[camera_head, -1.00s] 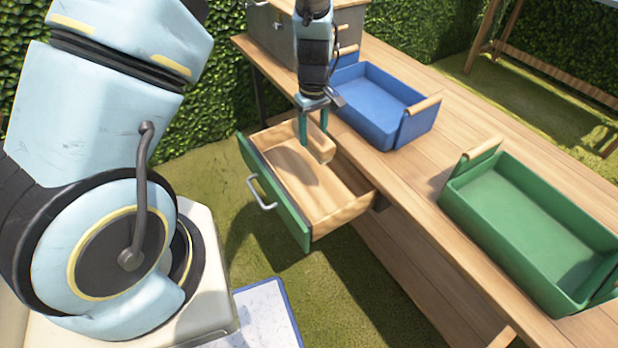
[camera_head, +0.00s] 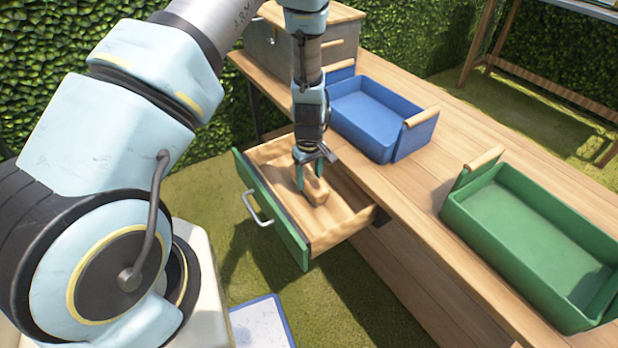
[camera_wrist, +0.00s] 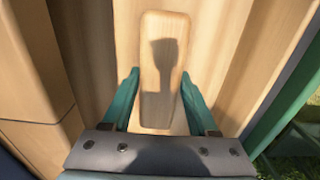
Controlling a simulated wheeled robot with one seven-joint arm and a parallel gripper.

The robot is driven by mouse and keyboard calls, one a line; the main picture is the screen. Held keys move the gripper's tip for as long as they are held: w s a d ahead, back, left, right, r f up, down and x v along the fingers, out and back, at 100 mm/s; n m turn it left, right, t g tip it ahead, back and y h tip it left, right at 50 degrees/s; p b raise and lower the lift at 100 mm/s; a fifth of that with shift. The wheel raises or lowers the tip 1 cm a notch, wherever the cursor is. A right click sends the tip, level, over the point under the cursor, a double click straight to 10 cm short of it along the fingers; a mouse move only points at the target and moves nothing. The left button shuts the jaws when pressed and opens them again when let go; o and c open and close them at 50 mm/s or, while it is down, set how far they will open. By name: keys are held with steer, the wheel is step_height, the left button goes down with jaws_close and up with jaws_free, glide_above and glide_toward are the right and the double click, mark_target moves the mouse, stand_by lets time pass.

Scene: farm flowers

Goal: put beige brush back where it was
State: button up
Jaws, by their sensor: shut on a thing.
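The beige brush (camera_head: 317,192), a long wooden block, is down inside the open drawer (camera_head: 342,232). In the wrist view the brush (camera_wrist: 163,50) shows its plain top between the teal fingers, with a shadow on it. My gripper (camera_head: 310,178) points down into the drawer and is shut on the brush; it also shows in the wrist view (camera_wrist: 161,85). The brush's underside is hidden, so I cannot tell whether it touches the drawer floor. The drawer has a green front with a grey handle and hangs under the wooden table.
A blue tray (camera_head: 408,143) stands on the wooden table (camera_head: 420,195) right of my arm. A green tray (camera_head: 460,215) stands farther right. A grey box (camera_head: 345,50) stands at the back. The drawer walls are close around my gripper.

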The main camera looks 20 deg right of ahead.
mark_target(309, 177)
steer(key=shift+f, duration=0.2)
steer(key=o, duration=1.2)
step_height(309, 177, up, 12)
steer(key=w+a+r+m, duration=0.1)
steer(key=a+r, duration=0.5)
steer(key=a, duration=0.2)
steer(key=w+a+r, duration=0.1)
steer(key=a+r, duration=0.5)
steer(key=a, duration=0.3)
steer(key=s+a+r, duration=0.2)
steer(key=a, duration=0.2)
steer(key=s+a+r+m+t, duration=0.1)
steer(key=s+a, duration=0.1)
steer(key=a, duration=0.2)
steer(key=s+a+r+m, duration=0.1)
steer(key=s+a+r, duration=0.1)
steer(key=a, duration=0.3)
steer(key=shift+a+r+t, duration=0.1)
steer(key=shift+r+t, duration=0.2)
